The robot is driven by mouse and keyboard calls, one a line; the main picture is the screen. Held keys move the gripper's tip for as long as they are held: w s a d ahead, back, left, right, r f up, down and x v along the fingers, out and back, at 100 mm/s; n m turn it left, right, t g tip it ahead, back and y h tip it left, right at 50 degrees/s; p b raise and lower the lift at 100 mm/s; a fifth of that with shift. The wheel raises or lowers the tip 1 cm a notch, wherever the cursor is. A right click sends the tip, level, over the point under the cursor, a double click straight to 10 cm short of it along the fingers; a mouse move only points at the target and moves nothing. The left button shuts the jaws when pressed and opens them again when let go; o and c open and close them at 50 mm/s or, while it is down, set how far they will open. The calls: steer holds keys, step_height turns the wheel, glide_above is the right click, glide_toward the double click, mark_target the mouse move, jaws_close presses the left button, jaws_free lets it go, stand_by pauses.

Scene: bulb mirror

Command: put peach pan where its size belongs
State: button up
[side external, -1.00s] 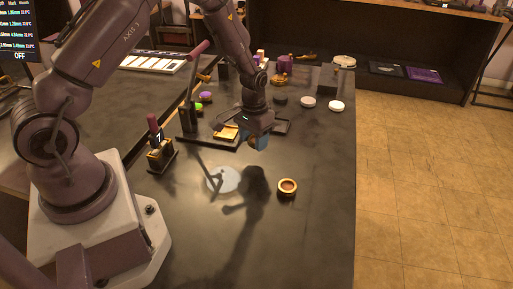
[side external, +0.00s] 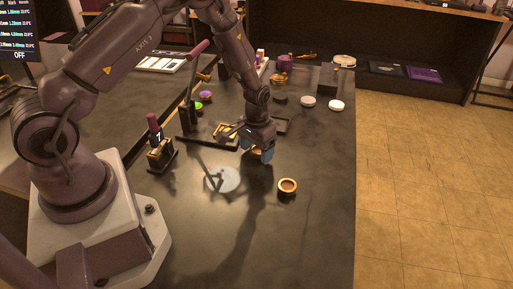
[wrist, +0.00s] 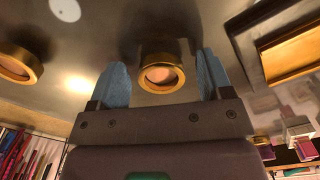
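A round gold-rimmed pan with a peach inside (wrist: 160,76) sits on the dark table between my fingertips in the wrist view. In the side view it is mostly hidden by my gripper, with a small part showing (side external: 256,153). My gripper (side external: 257,150) is low over it, pointing down, with blue fingers apart on either side. In the wrist view my gripper (wrist: 163,80) is open, with a gap to the pan on both sides. A second gold-rimmed pan (side external: 287,187) with a brownish inside stands nearer the camera; it also shows in the wrist view (wrist: 18,66).
A gold rectangular piece (side external: 226,130) lies in a dark tray behind my gripper. A black press-like stand with a pink handle (side external: 198,48) and a block marked 7 (side external: 160,152) stand left. White discs (side external: 336,105) lie farther back.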

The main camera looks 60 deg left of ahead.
step_height(320, 180, up, 12)
step_height(320, 180, up, 9)
steer(key=t, duration=0.1)
glide_above(257, 153)
steer(key=s+d, duration=0.2)
steer(key=s+d+r+m+t, duration=0.1)
steer(key=s+d+r+t, duration=0.1)
steer(key=s+r, duration=0.4)
steer(key=s+d+r+m+t, duration=0.2)
steer(key=s+d+r, duration=0.2)
steer(key=s+r, duration=0.3)
steer(key=s, duration=0.4)
steer(key=shift+s+d+r, duration=0.2)
steer(key=shift+d+r, duration=0.05)
steer(key=shift+s+t, duration=0.3)
steer(key=shift+s, duration=0.1)
steer(key=shift+c, duration=0.5)
steer(key=shift+f, duration=0.1)
